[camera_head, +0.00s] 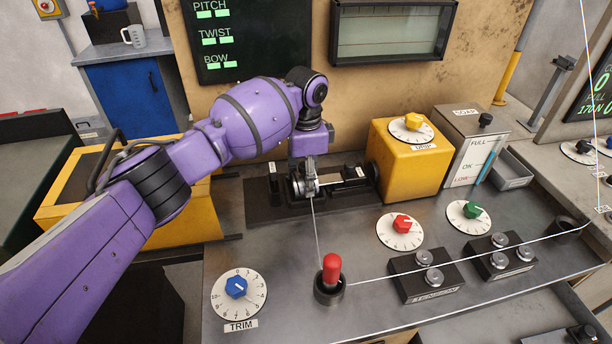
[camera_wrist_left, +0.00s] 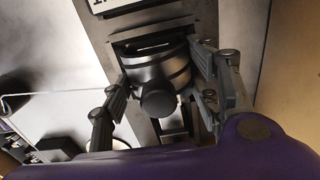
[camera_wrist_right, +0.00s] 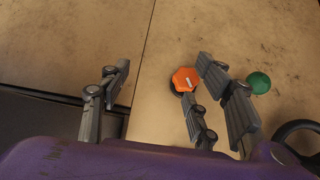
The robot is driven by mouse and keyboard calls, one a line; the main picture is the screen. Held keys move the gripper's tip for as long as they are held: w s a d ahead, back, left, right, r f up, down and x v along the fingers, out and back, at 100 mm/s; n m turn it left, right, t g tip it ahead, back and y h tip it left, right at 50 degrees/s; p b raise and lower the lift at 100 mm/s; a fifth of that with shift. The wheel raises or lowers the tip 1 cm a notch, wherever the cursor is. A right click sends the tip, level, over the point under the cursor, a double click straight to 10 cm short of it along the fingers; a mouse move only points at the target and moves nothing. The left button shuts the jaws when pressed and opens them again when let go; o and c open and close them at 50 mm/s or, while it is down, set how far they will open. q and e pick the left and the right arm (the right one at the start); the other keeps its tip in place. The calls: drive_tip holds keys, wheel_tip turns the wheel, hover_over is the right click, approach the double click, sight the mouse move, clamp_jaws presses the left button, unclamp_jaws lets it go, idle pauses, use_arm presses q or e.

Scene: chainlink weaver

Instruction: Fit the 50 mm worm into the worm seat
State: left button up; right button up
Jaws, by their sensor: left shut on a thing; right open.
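My left gripper (camera_head: 308,184) points down over the black fixture (camera_head: 262,205) on the grey bench. In the left wrist view it is shut on a steel cylinder (camera_wrist_left: 157,72) with darker bands and a dark round end, which I take for the worm. The cylinder sits at a slotted dark mount, likely the worm seat; I cannot tell whether it is fully seated. In the head view the gripper hides most of it. My right gripper (camera_wrist_right: 165,95) is open and empty, seen only in the right wrist view, before a tan panel.
A yellow box (camera_head: 405,165) with a dial stands right of the fixture. A red-topped post (camera_head: 331,268) stands in front, with a thin pale line running from it. Tension blocks (camera_head: 426,275) lie to the right. An orange knob (camera_wrist_right: 184,79) and a green knob (camera_wrist_right: 258,83) show near my right gripper.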

use_arm(q)
drive_tip(key=o, duration=1.6)
use_arm(e)
drive_tip(key=shift+d, duration=0.1)
use_arm(q)
drive_tip(key=shift+r+p, duration=0.55)
drive_tip(key=shift+r, duration=1.15)
drive_tip(key=shift+r+p, duration=0.65)
drive_tip(key=shift+r, duration=1.75)
use_arm(e)
drive_tip(key=shift+t, duration=0.5)
drive_tip(key=w+r, duration=0.1)
drive_tip(key=r, duration=0.1)
drive_tip(key=w+r, duration=0.2)
drive_tip(key=shift+w+r, duration=0.15)
use_arm(q)
drive_tip(key=shift+s+f, duration=0.1)
drive_tip(key=shift+f, duration=0.05)
